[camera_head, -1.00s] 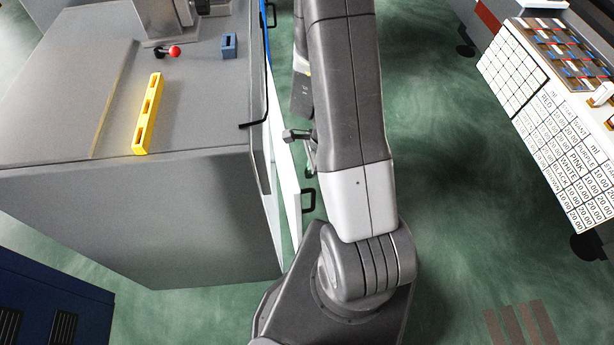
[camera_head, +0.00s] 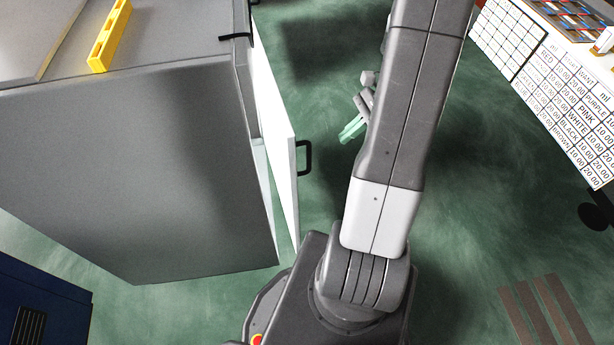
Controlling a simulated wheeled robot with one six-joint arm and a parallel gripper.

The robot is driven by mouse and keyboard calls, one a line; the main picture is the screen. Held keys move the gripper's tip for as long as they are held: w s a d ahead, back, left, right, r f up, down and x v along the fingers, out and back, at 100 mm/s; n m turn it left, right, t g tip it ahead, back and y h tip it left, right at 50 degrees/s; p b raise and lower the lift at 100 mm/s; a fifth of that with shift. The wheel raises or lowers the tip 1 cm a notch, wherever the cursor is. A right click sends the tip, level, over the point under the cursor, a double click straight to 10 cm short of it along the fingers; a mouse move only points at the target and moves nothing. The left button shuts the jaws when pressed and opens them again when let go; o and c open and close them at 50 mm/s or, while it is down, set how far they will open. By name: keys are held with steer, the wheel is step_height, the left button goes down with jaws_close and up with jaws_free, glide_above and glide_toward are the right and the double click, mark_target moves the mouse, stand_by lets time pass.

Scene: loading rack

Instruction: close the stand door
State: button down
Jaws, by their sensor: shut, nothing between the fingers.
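The grey stand (camera_head: 140,170) fills the left of the head view. A black handle (camera_head: 305,158) sits on the door's outer face. My gripper (camera_head: 352,130) is to the right of the door, beyond the handle in the picture and apart from both. Its fingers look shut and empty. My arm hides part of the gripper's wrist.
A yellow slotted block (camera_head: 108,38) lies on the stand's top. A blue cabinet (camera_head: 45,300) is at lower left. A white table with a printed chart (camera_head: 560,95) stands at upper right. Green floor (camera_head: 315,60) lies open between stand and table.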

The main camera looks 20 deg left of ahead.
mark_target(286, 165)
steer(key=s+a+r+b+x, duration=0.1)
steer(key=r+x, duration=0.1)
steer(key=x, duration=1)
steer(key=shift+s+a+b, duration=0.35)
steer(key=shift+b, duration=0.05)
steer(key=shift+f, duration=0.15)
steer(key=shift+m+t+y, duration=0.3)
steer(key=shift+m, duration=0.3)
steer(key=s+a, duration=0.3)
steer(key=a, duration=0.2)
steer(key=shift+s, duration=0.4)
steer(key=shift+w+d, duration=0.1)
steer(key=shift+d, duration=0.05)
